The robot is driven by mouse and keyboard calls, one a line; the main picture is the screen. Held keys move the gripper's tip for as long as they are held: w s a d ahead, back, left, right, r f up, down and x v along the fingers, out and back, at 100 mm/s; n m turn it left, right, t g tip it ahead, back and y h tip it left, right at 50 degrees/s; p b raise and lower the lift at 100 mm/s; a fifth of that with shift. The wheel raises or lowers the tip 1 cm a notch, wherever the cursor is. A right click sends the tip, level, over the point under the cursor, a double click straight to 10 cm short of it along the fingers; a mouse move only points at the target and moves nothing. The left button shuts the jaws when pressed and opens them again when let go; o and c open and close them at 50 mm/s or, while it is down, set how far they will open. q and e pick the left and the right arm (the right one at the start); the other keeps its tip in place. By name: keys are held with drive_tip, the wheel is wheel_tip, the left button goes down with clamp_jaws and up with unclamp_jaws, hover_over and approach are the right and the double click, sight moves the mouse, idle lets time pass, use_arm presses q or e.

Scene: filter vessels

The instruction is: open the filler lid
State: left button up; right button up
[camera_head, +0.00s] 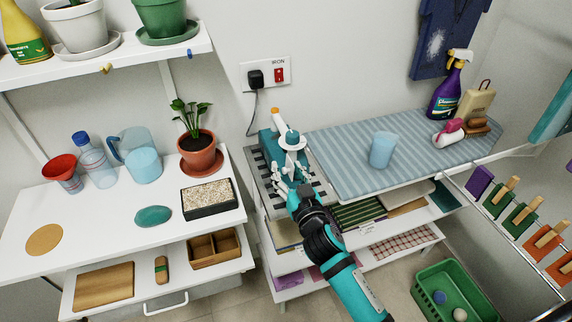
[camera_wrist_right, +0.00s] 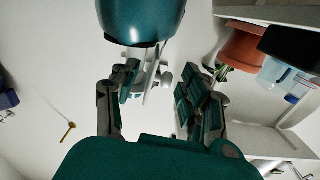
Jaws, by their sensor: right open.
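I cannot make out the filler lid for sure. My right gripper (camera_head: 284,178) is open just in front of the iron, its fingers close below the white disc. In the right wrist view a rounded teal body (camera_wrist_right: 140,22), probably the iron, lies past the open fingers (camera_wrist_right: 158,82), with white parts between them. My left gripper is out of view.
The striped ironing board (camera_head: 340,150) carries a blue cup (camera_head: 383,150) right of the iron. A plug and cord (camera_head: 256,80) hang on the wall behind. A potted plant (camera_head: 200,150) and a pebble tray (camera_head: 209,198) stand on the white table to the left.

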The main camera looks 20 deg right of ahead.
drive_tip(key=shift+w+a, duration=0.1)
drive_tip(key=shift+w, duration=0.65)
clamp_jaws()
drive_tip(key=shift+a+f+n, duration=0.1)
drive_tip(key=shift+a+n, duration=0.1)
drive_tip(key=shift+n, duration=0.55)
drive_tip(key=shift+a+n, duration=0.15)
drive_tip(key=shift+n, duration=0.6)
unclamp_jaws()
drive_tip(key=s, duration=1.2)
drive_tip(key=shift+d, duration=0.2)
